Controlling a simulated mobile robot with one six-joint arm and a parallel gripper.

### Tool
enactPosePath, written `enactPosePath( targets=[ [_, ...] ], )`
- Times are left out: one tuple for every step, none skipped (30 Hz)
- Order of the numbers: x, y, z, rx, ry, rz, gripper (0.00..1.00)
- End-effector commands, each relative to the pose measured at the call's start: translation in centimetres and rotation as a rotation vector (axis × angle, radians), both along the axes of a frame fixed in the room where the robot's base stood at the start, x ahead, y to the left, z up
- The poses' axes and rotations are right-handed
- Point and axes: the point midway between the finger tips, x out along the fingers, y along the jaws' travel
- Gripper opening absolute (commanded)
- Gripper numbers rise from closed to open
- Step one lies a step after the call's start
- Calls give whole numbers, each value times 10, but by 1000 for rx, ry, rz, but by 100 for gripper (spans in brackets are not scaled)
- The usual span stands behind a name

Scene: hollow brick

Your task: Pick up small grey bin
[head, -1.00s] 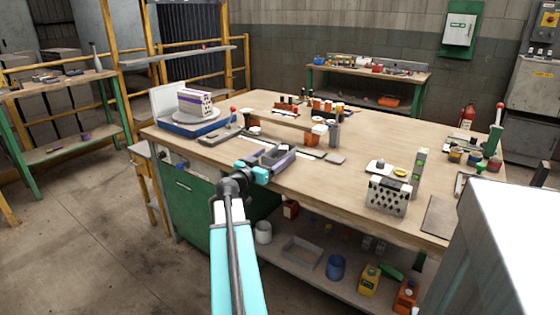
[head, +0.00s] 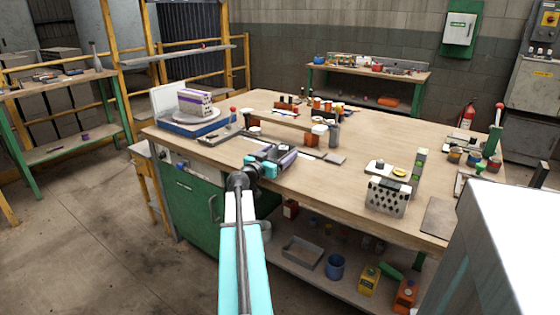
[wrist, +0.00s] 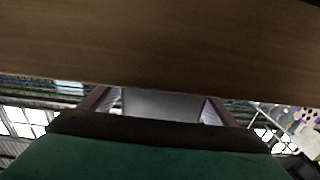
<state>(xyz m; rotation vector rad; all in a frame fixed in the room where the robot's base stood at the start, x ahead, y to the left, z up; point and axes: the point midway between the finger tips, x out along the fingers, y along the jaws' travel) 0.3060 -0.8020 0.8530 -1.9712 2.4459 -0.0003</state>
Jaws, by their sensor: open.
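A small grey bin (head: 302,251), shallow and open-topped, sits on the lower shelf under the workbench, left of a blue container. My gripper (head: 282,158) is over the left part of the bench top, well above and apart from that bin. Its purple fingers are partly hidden by the wrist in the head view. In the wrist view my gripper (wrist: 160,104) shows two fingers spread apart, with a plain grey surface behind the gap; I cannot tell what that surface is. The bin cannot be made out in the wrist view.
The wooden workbench (head: 345,192) overhangs the shelf. A perforated grey brick (head: 387,196) stands at its right front. A yellow container (head: 369,280) and a blue one (head: 335,267) are right of the bin. A green cabinet (head: 190,205) closes off the left underside.

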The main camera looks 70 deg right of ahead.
Motion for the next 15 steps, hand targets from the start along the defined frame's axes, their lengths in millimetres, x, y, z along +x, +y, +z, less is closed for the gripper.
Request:
enactPosePath(
  targets=[
    [0,0,0,0,0,0,80],
    [0,0,0,0,0,0,80],
    [0,0,0,0,0,0,80],
    [0,0,0,0,0,0,80],
    [0,0,0,0,0,0,80],
    [0,0,0,0,0,0,80],
    [0,0,0,0,0,0,80],
    [0,0,0,0,0,0,80],
    [0,0,0,0,0,0,80],
    [0,0,0,0,0,0,80],
    [0,0,0,0,0,0,80],
    [0,0,0,0,0,0,80],
    [0,0,0,0,0,0,80],
    [0,0,0,0,0,0,80],
    [0,0,0,0,0,0,74]
  ],
)
